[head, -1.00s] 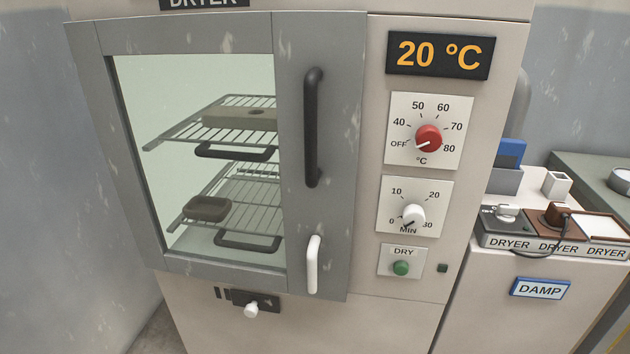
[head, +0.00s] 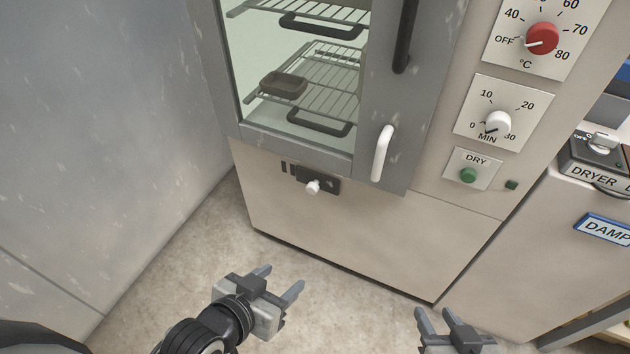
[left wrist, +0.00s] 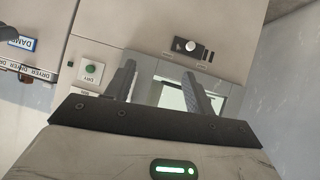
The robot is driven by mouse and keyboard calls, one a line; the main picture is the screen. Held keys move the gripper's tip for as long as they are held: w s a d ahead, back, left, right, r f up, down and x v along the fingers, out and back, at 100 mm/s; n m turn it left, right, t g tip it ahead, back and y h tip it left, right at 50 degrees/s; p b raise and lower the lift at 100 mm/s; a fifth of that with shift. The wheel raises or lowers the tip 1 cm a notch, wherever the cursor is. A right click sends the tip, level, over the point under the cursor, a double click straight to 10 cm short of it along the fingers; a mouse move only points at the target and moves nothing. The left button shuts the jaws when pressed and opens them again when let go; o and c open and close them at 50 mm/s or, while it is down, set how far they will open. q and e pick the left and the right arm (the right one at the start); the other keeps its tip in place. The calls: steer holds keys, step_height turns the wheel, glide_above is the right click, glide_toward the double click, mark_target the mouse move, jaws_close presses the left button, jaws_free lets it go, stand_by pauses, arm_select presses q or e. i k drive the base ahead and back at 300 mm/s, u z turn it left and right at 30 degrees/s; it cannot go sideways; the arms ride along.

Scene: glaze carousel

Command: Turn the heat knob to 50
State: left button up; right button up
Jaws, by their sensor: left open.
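The red heat knob (head: 542,39) is on the dryer front at the upper right of the head view. Its white pointer is toward OFF on the scale plate (head: 500,62), whose top is cut off. The temperature display is out of view. My left gripper (head: 280,279) is open and empty, low in front of the dryer, well below and left of the knob. Its two fingers also show apart in the left wrist view (left wrist: 160,72). My right gripper (head: 435,314) is at the bottom edge, fingers apart, far below the knob.
Below the heat knob are the white minute knob (head: 498,122) and the green DRY button (head: 468,175). The closed glass door has a black handle (head: 406,35) and a white lever (head: 382,153). A white-knobbed latch (head: 313,187) sits beneath. A DAMP cabinet (head: 545,245) stands at right.

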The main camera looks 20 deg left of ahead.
mark_target(542, 38)
steer(key=u, duration=0.7)
steer(key=k, duration=1.05)
steer(key=z, duration=2.4)
steer(key=i, duration=0.75)
steer(key=u, duration=3)
